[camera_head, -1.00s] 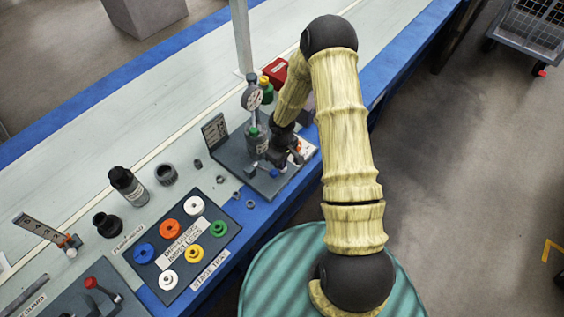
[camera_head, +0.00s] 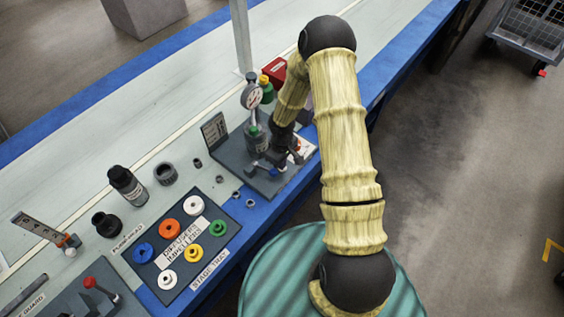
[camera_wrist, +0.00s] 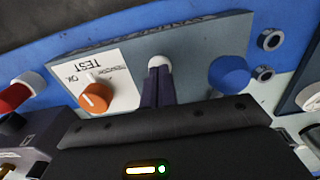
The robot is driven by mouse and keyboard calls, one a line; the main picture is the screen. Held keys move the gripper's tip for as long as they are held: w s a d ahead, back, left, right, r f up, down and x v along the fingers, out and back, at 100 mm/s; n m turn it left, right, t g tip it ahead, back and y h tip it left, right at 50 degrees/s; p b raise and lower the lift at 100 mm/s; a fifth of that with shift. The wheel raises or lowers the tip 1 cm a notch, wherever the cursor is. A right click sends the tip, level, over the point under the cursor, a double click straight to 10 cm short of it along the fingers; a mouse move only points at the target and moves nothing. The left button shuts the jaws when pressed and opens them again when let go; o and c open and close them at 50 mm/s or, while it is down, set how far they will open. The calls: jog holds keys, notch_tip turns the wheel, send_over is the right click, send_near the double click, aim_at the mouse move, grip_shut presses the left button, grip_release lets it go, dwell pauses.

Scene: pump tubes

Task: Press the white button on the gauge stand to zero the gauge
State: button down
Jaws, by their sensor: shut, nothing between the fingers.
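The gauge stand is a grey base (camera_head: 240,160) with a round white-faced gauge (camera_head: 252,97) on a post. In the wrist view, the white button (camera_wrist: 160,62) sits on the stand's plate beside a white TEST panel (camera_wrist: 88,78) with an orange knob (camera_wrist: 95,97). My gripper (camera_wrist: 160,70) is shut and empty, its dark fingertips right at the near edge of the white button. They overlap it in the picture; I cannot tell whether they touch or press it. In the head view my gripper (camera_head: 282,160) is low over the stand's right part, hiding the button.
A blue knob (camera_wrist: 229,74) stands right of the fingers.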

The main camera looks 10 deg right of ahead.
jog(key=shift+s+d+f, duration=0.15)
jog(key=shift+s+f, duration=0.15)
jog(key=shift+f, duration=0.1)
jog(key=shift+r+p, duration=0.4)
jog(key=shift+r, duration=0.05)
notch_tip(320, 180, up, 14)
jog(key=p, duration=0.3)
jog(key=shift+w, duration=0.35)
dwell(0.6)
